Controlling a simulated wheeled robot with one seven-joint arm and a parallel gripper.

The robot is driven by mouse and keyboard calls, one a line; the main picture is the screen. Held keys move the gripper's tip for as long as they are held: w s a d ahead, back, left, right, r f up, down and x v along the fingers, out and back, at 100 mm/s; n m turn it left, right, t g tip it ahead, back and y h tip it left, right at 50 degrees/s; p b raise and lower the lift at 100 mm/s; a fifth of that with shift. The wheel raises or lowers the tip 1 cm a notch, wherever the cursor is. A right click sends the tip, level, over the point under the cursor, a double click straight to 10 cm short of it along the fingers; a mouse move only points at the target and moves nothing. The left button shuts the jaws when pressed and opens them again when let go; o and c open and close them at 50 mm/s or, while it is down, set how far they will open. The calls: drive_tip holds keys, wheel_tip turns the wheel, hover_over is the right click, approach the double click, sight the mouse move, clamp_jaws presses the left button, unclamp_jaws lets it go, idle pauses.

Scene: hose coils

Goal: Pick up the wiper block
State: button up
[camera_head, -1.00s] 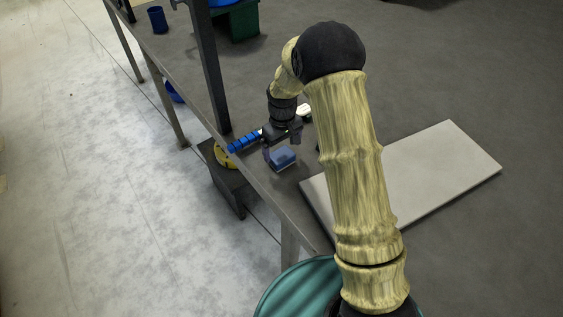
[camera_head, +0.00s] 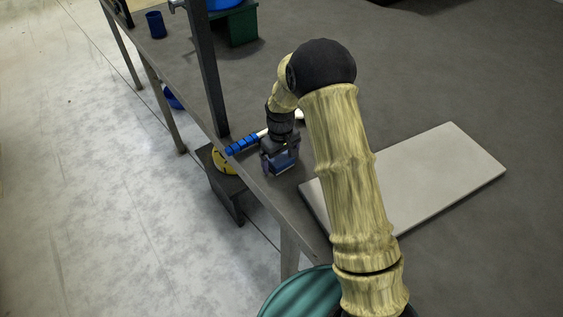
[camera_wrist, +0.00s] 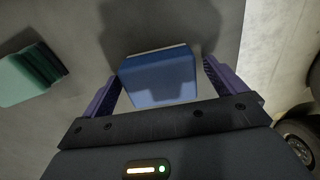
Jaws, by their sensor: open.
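The wiper block is a blue block with a thin pale layer along one edge. In the wrist view the wiper block (camera_wrist: 160,78) lies between the two purple fingers of my gripper (camera_wrist: 160,85), with a gap on each side. In the head view the wiper block (camera_head: 284,163) sits on the grey table near its left edge, partly hidden by my gripper (camera_head: 280,158). My gripper is open, pointing down, with its fingers around the block.
A blue segmented handle (camera_head: 242,145) lies beside my gripper at the table edge. A white board (camera_head: 440,175) lies to the right. A dark post (camera_head: 207,75) rises behind. A green block (camera_wrist: 30,75) shows left in the wrist view.

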sight(281, 156)
drive_tip(key=shift+w, duration=0.15)
drive_tip(key=shift+a, duration=0.1)
drive_tip(key=c, duration=1)
drive_tip(key=shift+c, duration=0.5)
wheel_tip(281, 156, up, 10)
drive_tip(key=b, duration=0.3)
drive_tip(key=shift+b, duration=0.35)
drive_tip(key=o, duration=0.5)
drive_tip(key=shift+c, duration=0.2)
drive_tip(key=c, duration=0.3)
